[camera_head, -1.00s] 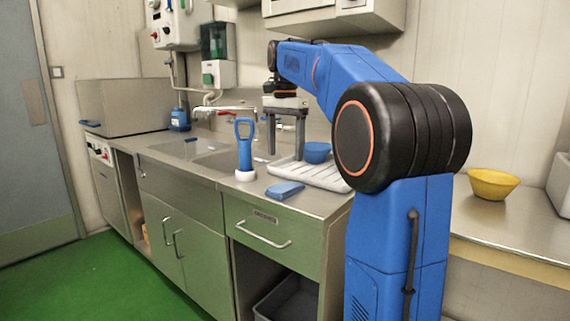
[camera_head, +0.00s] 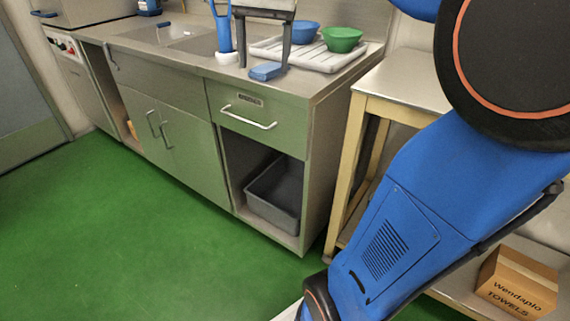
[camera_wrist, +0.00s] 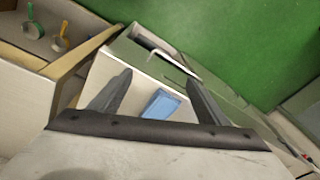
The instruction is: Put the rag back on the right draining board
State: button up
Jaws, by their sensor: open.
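A flat blue pad that looks like the folded rag (camera_head: 266,71) lies on the steel worktop, near its front edge, before the white drainer tray. My gripper (camera_head: 263,66) is over this spot, its fingers pointing down on either side of the rag in the picture. In the wrist view my gripper (camera_wrist: 156,76) is open, with the rag (camera_wrist: 161,104) showing between the fingers. Nothing is held. I cannot tell the exact height of the fingertips above the worktop. The right draining board (camera_head: 316,93) is the bare steel around the rag.
The white ribbed drainer tray (camera_head: 335,60) carries a blue bowl (camera_head: 304,32) and a green bowl (camera_head: 342,39). A blue upright brush in a white holder (camera_head: 226,57) stands close left of my gripper. Sinks (camera_head: 195,43) lie further left. The green floor is clear.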

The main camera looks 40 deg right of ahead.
jog(key=s+a+f+n+t, duration=0.1)
jog(key=s+a+f+n, duration=0.3)
jog(key=s+f, duration=0.6)
jog(key=s+a+f+n+t, duration=0.2)
jog(key=s+a+f+n, duration=0.1)
jog(key=s+f, duration=0.6)
notch_tip(320, 180, down, 4)
jog(key=shift+s+a+f+n, duration=0.1)
jog(key=shift+s+a+n, duration=0.25)
jog(key=shift+n, duration=0.55)
